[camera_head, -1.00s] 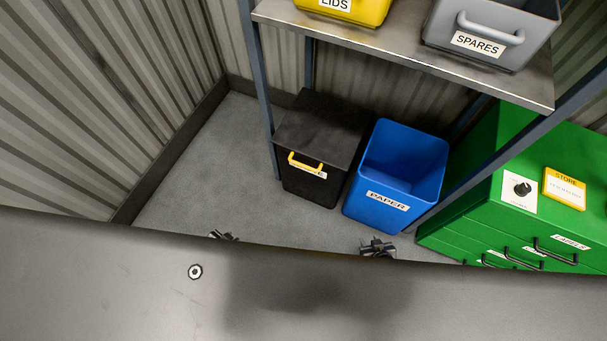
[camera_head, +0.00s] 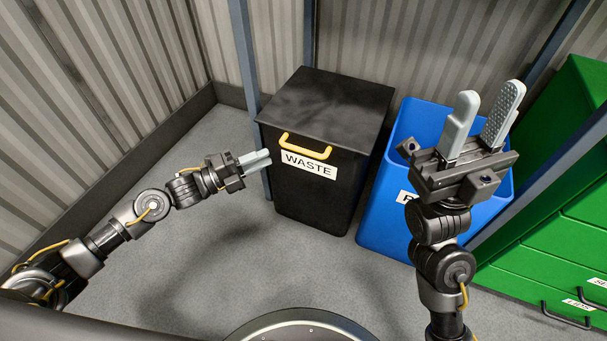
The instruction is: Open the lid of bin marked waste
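The black waste bin (camera_head: 312,194) stands on the floor with a white WASTE label (camera_head: 309,164) on its front. Its dark flat lid (camera_head: 328,105) is shut, and a yellow handle (camera_head: 305,146) sits at the lid's front edge. My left gripper (camera_head: 262,160) is just left of the bin's front, near the handle's height in the picture and apart from the handle. Its fingers look close together, seen edge-on, so its opening is unclear. My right gripper (camera_head: 487,118) is open and empty, fingers pointing up, in front of the blue bin and hiding part of it.
The blue open bin (camera_head: 377,215) stands right of the waste bin, its label partly hidden. A blue-grey shelf post (camera_head: 246,62) rises at the waste bin's left rear. Green drawers (camera_head: 550,235) stand at the right. The floor (camera_head: 215,250) in front is clear.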

